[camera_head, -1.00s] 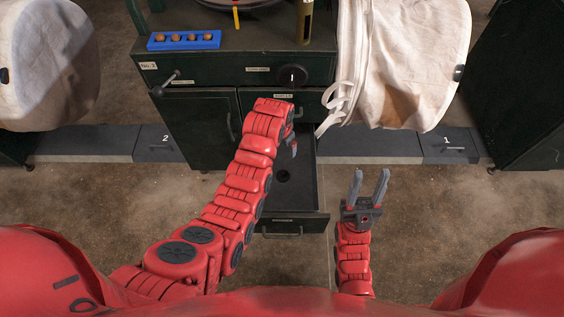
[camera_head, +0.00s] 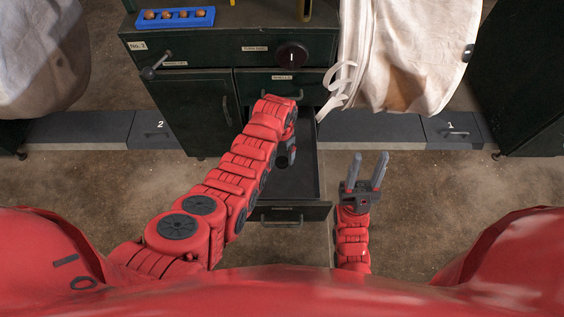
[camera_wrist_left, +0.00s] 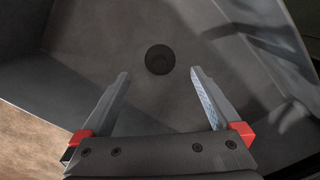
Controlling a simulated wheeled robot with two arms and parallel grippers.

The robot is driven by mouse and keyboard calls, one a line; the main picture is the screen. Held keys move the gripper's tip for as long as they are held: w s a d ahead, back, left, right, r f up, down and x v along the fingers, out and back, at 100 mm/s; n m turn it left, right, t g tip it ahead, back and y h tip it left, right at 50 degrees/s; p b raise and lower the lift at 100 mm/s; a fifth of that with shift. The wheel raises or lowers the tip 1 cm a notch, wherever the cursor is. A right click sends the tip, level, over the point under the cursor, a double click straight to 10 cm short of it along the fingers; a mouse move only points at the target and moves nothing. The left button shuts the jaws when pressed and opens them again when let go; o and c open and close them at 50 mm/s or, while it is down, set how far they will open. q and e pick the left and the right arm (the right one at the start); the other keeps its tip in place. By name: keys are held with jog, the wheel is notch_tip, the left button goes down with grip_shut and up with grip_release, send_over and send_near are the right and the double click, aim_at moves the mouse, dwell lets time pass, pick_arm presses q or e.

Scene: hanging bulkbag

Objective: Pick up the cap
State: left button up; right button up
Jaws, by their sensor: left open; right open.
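The cap (camera_wrist_left: 160,59) is a small dark round piece lying on the grey floor of an open drawer (camera_head: 290,212). In the left wrist view it sits just beyond my fingertips, roughly centred between them and not touched. In the head view, my left gripper (camera_head: 291,154) reaches down into the drawer and largely hides the cap. The left gripper also shows in the wrist view (camera_wrist_left: 160,73), open with nothing between its fingers. My right gripper (camera_head: 369,157) is open and empty, upright to the right of the drawer.
The dark green cabinet (camera_head: 195,110) stands behind the drawer, with a round black knob (camera_head: 291,56) and a lever (camera_head: 154,67). A blue tray (camera_head: 175,18) sits on top. A white bulk bag (camera_head: 405,60) hangs at the right. Drawer walls surround the left gripper.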

aim_at(282, 159)
pick_arm(q)
jog(key=shift+f+b, duration=1.45)
jog(key=shift+f, duration=1.25)
jog(key=c, duration=1.4)
jog(key=shift+c, duration=0.2)
jog(key=shift+r, duration=0.2)
